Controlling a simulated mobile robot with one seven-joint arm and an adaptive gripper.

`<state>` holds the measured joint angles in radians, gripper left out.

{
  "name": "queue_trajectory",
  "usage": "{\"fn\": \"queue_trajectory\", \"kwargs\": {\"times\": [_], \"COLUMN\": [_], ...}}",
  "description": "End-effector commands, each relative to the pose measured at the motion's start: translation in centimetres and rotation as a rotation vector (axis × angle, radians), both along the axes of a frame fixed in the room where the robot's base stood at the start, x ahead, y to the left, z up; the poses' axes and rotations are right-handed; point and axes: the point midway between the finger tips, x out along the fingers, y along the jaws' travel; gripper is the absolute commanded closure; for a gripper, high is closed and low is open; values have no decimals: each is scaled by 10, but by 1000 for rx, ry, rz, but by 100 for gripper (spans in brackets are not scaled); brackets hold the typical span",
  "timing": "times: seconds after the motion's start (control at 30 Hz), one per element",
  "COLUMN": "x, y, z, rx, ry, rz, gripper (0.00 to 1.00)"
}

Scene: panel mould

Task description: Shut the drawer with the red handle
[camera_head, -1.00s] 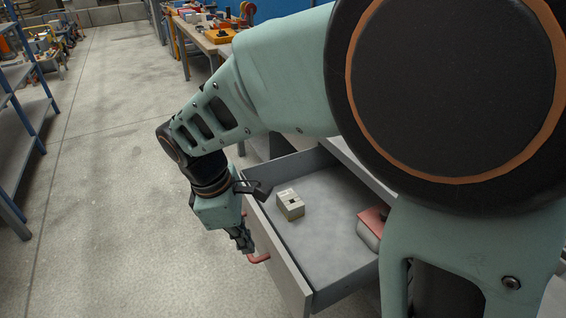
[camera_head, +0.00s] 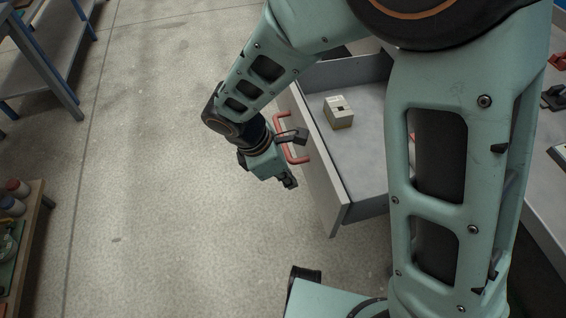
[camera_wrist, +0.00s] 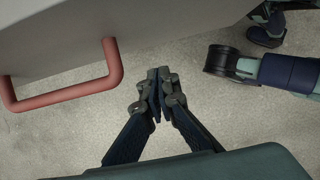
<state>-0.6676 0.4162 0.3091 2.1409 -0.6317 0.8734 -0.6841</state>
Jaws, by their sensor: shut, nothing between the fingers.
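The grey drawer (camera_head: 322,172) stands pulled out, with a beige box (camera_head: 339,112) lying inside it. Its red handle (camera_head: 291,146) is on the front face, and the handle also shows large at the left of the wrist view (camera_wrist: 66,98). My gripper (camera_head: 291,183) is in front of the drawer face, just beside the handle and apart from it. In the wrist view the fingertips (camera_wrist: 158,78) are together with nothing between them, to the right of the handle and below the drawer front's edge. My arm hides part of the drawer's far end.
The floor (camera_head: 160,160) in front of the drawer is clear. A blue-framed shelf (camera_head: 50,60) stands at upper left, and a wooden bench with jars (camera_head: 18,188) at lower left. My own base shows below the drawer.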

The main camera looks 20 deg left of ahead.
Motion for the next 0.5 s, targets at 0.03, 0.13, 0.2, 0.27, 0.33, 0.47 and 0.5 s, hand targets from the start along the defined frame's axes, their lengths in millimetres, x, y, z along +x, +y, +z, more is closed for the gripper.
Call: {"fn": "queue_trajectory", "kwargs": {"times": [0.03,0.13,0.2,0.27,0.33,0.47,0.5], "x": [7,14,17,18,20,20,20], "y": [-10,-21,-26,-29,-31,-32,-32], "z": [2,3,3,3,3,4,4], "rx": [1,1,2,1,1,1,1], "ry": [-4,-4,-3,-2,-2,-2,-2], "rz": [-7,-6,-5,-3,-2,-2,-2], "gripper": [100,100,100,100,100,100,100]}}
